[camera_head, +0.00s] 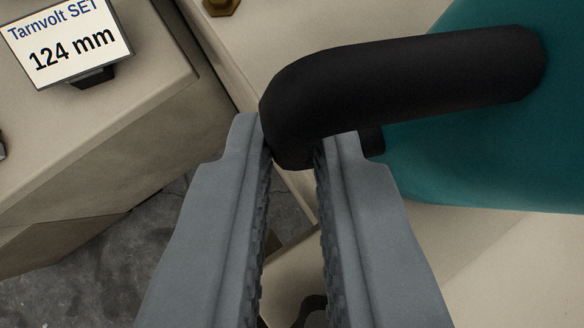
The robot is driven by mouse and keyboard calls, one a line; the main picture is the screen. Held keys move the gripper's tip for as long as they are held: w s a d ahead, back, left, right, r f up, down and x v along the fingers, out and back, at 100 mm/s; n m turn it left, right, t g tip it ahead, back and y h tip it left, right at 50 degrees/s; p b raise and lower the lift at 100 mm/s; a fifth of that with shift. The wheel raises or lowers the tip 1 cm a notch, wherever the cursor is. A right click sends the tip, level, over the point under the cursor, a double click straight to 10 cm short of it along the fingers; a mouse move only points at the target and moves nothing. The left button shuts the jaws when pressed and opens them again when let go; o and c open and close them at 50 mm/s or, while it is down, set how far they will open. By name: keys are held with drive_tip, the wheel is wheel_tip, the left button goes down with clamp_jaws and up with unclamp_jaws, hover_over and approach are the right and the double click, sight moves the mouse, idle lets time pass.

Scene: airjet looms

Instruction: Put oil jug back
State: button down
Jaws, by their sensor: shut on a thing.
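The oil jug (470,165) is a teal body at the right of the head camera view, cut off by the right edge. Its thick black handle (400,85) reaches left from the body and bends down between my fingertips. My gripper (293,150) comes up from the bottom of the view, with its grey, ridged fingers on either side of the handle's bent end. It is shut on the handle. The jug's base and what lies under it are out of view or hidden.
A beige block-like housing (120,130) stands at the left, with a display (70,40) reading "Tarnvolt SET 124 mm". A beige surface (300,30) with a brass bolt (221,6) lies behind the handle. Grey floor (90,260) shows at the lower left.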

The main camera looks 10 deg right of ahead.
drive_tip(key=c, duration=1.5)
unclamp_jaws()
drive_tip(key=shift+f, duration=0.1)
drive_tip(key=shift+o, duration=0.2)
drive_tip(key=shift+s+r, duration=0.2)
drive_tip(key=shift+r, duration=0.1)
drive_tip(key=v, duration=1.1)
drive_tip(key=shift+s+r, duration=0.2)
